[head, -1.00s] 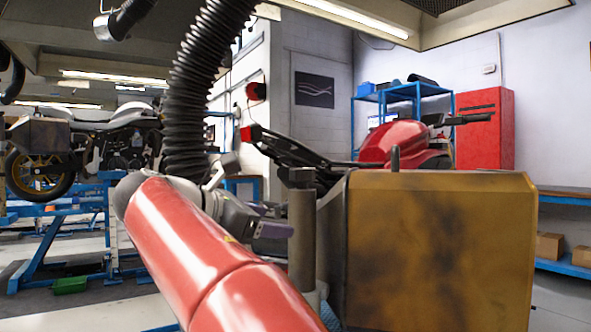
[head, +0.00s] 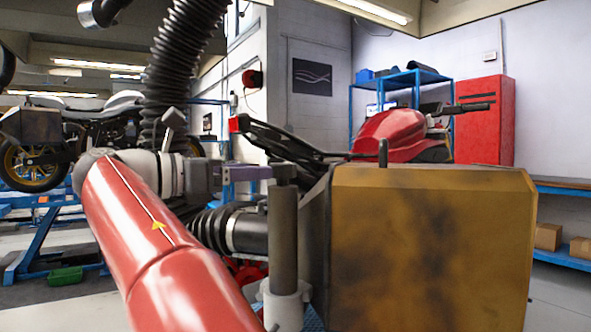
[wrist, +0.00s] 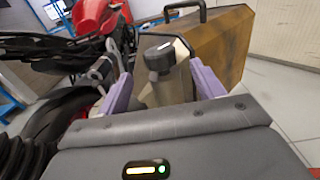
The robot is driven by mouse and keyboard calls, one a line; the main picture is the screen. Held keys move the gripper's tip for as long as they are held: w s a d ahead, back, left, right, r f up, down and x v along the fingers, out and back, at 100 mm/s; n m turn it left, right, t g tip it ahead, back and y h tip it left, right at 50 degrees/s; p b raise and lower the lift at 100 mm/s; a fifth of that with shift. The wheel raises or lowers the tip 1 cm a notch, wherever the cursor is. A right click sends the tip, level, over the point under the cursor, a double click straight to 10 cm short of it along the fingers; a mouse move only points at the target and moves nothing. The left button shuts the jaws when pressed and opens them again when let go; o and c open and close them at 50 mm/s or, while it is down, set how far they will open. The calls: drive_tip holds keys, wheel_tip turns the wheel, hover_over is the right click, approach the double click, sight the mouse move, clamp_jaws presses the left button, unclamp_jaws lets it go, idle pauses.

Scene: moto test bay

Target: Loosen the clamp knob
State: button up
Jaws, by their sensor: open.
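The clamp knob (head: 285,172) is a dark cap on top of an upright grey post (head: 284,235), left of the yellow case. In the wrist view the knob (wrist: 160,57) is black with a pale mark and shows between my two purple fingers. My gripper (head: 262,173) is open, roughly level, its fingertips close to the knob's left side at about its height. In the wrist view my gripper (wrist: 160,72) has a finger on each side of the knob, with gaps showing. I cannot tell how far the fingertips reach past it.
The worn yellow case (head: 430,250) stands just right of the post, with a thin handle on top. A black ribbed hose (head: 215,230) lies below my gripper. A red motorcycle (head: 392,137) stands behind. Another ribbed hose (head: 178,75) hangs at the left.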

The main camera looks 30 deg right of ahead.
sight(277, 171)
drive_tip(key=d, duration=0.7)
drive_tip(key=shift+w+d+b, duration=0.15)
drive_tip(key=shift+d+b, duration=0.1)
drive_tip(key=shift+b, duration=0.05)
drive_tip(key=c, duration=1)
drive_tip(key=shift+o, duration=0.2)
drive_tip(key=shift+t, duration=0.3)
drive_tip(key=n+t, duration=0.2)
drive_tip(key=t, duration=0.1)
drive_tip(key=n+t+y, duration=0.1)
drive_tip(key=n+t, duration=0.1)
drive_tip(key=t, duration=0.1)
drive_tip(key=shift+y, duration=0.3)
drive_tip(key=shift+n+t+y+p, duration=0.35)
drive_tip(key=shift+n+t+y, duration=0.85)
drive_tip(key=shift+n+t, duration=0.55)
drive_tip(key=shift+t, duration=0.35)
